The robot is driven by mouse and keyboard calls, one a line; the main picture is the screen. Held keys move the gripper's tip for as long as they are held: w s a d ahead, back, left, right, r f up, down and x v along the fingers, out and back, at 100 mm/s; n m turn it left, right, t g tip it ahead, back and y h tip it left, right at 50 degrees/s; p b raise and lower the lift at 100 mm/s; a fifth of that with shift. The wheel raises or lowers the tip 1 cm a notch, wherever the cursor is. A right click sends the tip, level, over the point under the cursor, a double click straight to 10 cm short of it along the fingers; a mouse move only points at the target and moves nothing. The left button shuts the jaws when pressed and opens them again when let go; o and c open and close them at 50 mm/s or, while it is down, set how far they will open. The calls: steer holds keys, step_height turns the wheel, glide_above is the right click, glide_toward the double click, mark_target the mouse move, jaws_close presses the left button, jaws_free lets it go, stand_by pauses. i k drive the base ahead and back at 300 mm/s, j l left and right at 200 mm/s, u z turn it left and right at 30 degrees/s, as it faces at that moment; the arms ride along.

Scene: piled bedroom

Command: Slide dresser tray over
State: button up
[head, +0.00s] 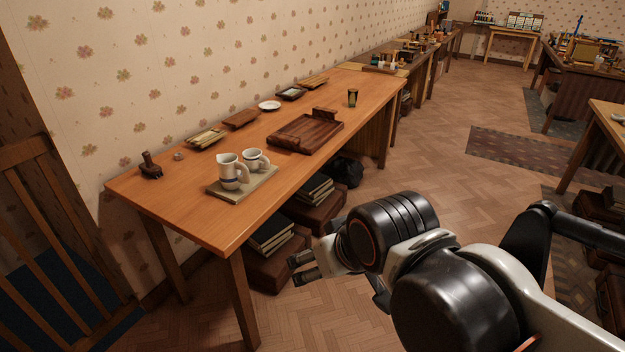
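A dark brown wooden tray (306,133) with raised end handles lies flat on the long wooden table, right of its middle. It looks empty. A smaller tan tray (243,185) lies near the table's front left edge and bears a white pitcher (233,172) and a white mug (255,160). The view does not tell which of the two is the dresser tray. My gripper (296,270) is in front of the table and appears below its top, apart from both trays. Its fingers are spread with nothing between them.
The wooden table (180,213) also holds a dark glass (352,98), a white saucer (269,105) and a dark stamp-like object (150,166). Suitcases (270,268) with books are under it. A slatted chair (45,230) stands left.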

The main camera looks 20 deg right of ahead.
mark_target(306, 134)
steer(key=i+l+z, duration=0.2)
steer(key=i+l, duration=0.15)
steer(key=i, duration=0.4)
steer(key=i+l+z, duration=0.2)
steer(key=i, duration=0.55)
steer(key=i+l+z, duration=0.2)
steer(key=i, duration=0.6)
steer(key=j, duration=0.1)
